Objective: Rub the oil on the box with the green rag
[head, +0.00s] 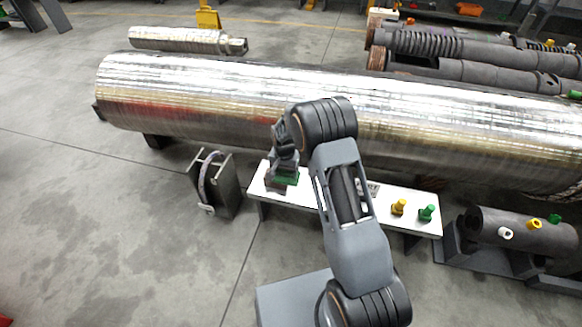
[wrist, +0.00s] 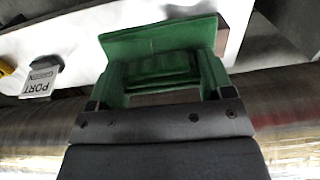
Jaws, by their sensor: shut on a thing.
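My gripper (head: 285,164) reaches down over the left end of the white bench (head: 310,196). It is shut on the green rag (head: 291,178), which fills the space between the fingers in the wrist view (wrist: 160,65). A small brownish box (head: 277,185) shows just under and beside the rag. In the wrist view only a brown strip, perhaps the box, shows behind the rag. I cannot tell whether rag and box touch. No oil can be made out; the box's top is mostly hidden by the rag and gripper.
A sign reading PORT (wrist: 41,80) stands on the bench. A yellow fitting (head: 398,207) and a green fitting (head: 427,213) stand toward its right end. A large metal barrel (head: 200,95) lies behind.

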